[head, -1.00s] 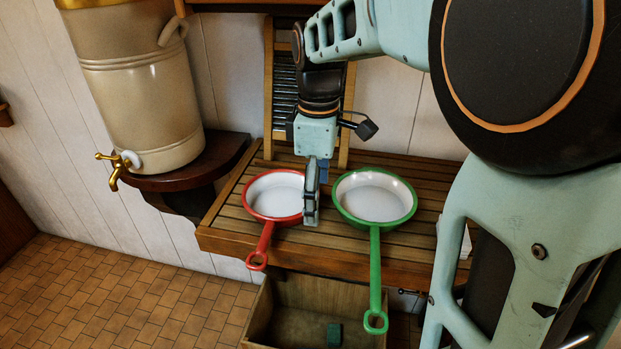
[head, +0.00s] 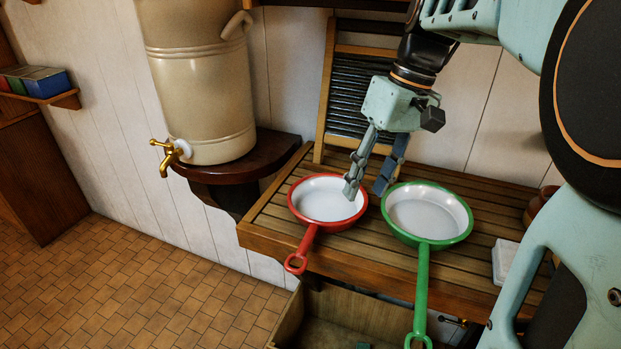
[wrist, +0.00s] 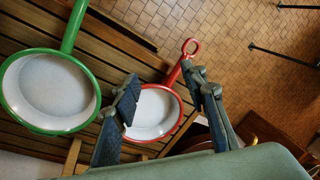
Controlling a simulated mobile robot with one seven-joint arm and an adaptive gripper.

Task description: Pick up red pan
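The red pan (head: 318,203), white inside with a red rim and handle, lies on the slatted wooden counter, its handle pointing over the front edge. My gripper (head: 367,190) is open and empty above the pan's right side. In the head view one finger overlaps the right part of the red pan, and the other is over the gap before the green pan. In the wrist view the red pan (wrist: 155,112) shows between the two fingers (wrist: 163,92), its handle toward the top. I cannot tell whether a finger touches the rim.
A green pan (head: 430,214) lies close on the right, its handle also over the front edge. A large beige urn (head: 204,85) with a brass tap stands on a shelf at the left. A washboard (head: 360,85) leans behind. An open wooden drawer or box (head: 345,308) is below.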

